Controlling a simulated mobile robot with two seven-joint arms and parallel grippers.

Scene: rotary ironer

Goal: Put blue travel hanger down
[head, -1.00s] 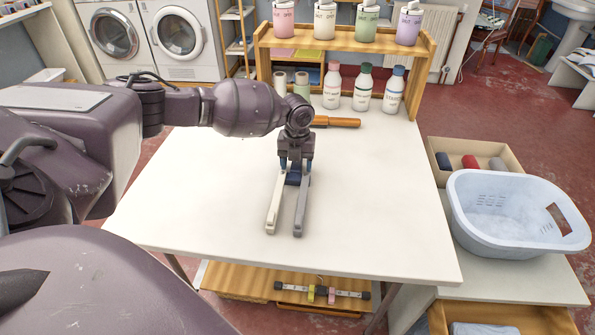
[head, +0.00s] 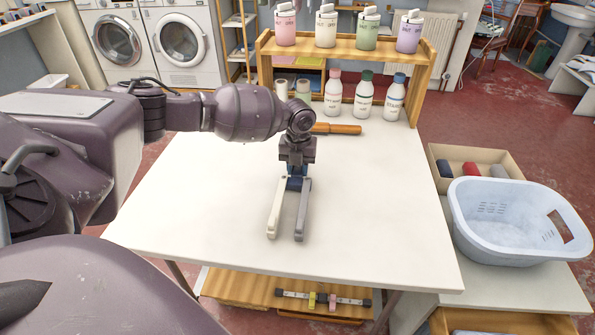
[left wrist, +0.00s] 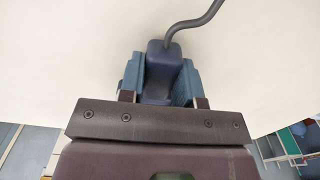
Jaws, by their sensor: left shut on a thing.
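My left gripper (head: 296,180) is shut on a dark blue piece, the blue travel hanger (head: 294,184). In the left wrist view the blue hanger (left wrist: 162,72) sits between the two fingers, with a thin grey hook curving away from it. In the head view a pale bar and a grey bar (head: 302,212) extend side by side toward me from the blue piece. They seem to belong to the hanger. All this is over the middle of the white table (head: 380,225). I cannot tell whether the hanger touches the tabletop. My right gripper is not in view.
A wooden rack (head: 345,52) with several dispensers stands at the table's back, with bottles under it. An orange-handled tool (head: 337,128) lies behind the gripper. A pale blue basket (head: 515,225) stands right. A lower shelf (head: 240,285) holds a clip bar. The tabletop around the gripper is clear.

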